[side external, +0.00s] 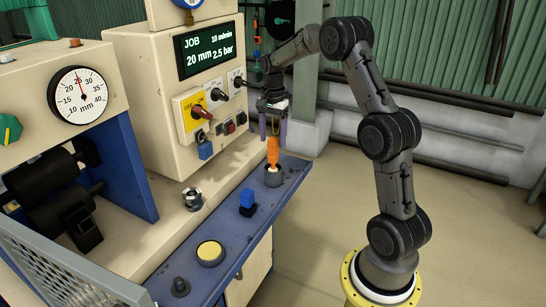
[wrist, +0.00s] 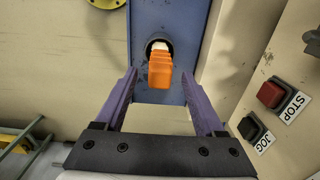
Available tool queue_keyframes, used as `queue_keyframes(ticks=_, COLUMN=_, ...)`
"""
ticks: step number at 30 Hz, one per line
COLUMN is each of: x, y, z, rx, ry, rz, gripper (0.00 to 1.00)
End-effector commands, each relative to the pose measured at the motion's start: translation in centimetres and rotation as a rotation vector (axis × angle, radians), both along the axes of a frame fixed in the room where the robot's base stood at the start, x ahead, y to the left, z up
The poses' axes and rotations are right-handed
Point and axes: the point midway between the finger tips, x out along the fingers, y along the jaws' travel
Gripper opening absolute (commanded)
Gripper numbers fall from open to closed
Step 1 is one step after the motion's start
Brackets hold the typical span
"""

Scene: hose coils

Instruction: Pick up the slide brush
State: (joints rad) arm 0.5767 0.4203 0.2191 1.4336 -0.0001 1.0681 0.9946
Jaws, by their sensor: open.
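The slide brush appears to be the orange-handled piece (side external: 272,152) standing upright in a small dark cup (side external: 273,179) on the blue ledge. In the wrist view the orange handle (wrist: 160,70) points up toward the camera, with a pale part at the cup's mouth. The brush's lower end is hidden in the cup. My gripper (side external: 273,138) is open above the brush, its purple fingers pointing down. In the wrist view the gripper (wrist: 159,75) has one finger on each side of the handle, with visible gaps; I cannot tell whether the fingertips reach down to its height.
The blue ledge (side external: 225,235) also holds a blue block (side external: 247,199), a yellow round button (side external: 210,251) and a dark knob (side external: 180,287). The cream control panel (side external: 165,110) rises close to my gripper's left, with STOP (wrist: 270,94) and JOG (wrist: 250,127) buttons.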

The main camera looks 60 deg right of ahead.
Motion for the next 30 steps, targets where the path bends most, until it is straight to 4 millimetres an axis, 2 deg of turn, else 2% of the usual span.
queue_keyframes(ticks=10, x=0.0, y=0.0, z=-4.4, rx=0.002, ry=0.003, rz=0.000, gripper=0.71)
queue_keyframes(ticks=14, x=0.0, y=0.0, z=-5.1, rx=0.001, ry=0.001, rz=0.000, gripper=0.71)
queue_keyframes(ticks=20, x=0.0, y=0.0, z=-5.2, rx=0.000, ry=0.001, rz=0.000, gripper=0.71)
queue_keyframes(ticks=30, x=0.0, y=0.0, z=-5.1, rx=0.000, ry=0.000, rz=0.000, gripper=0.12)
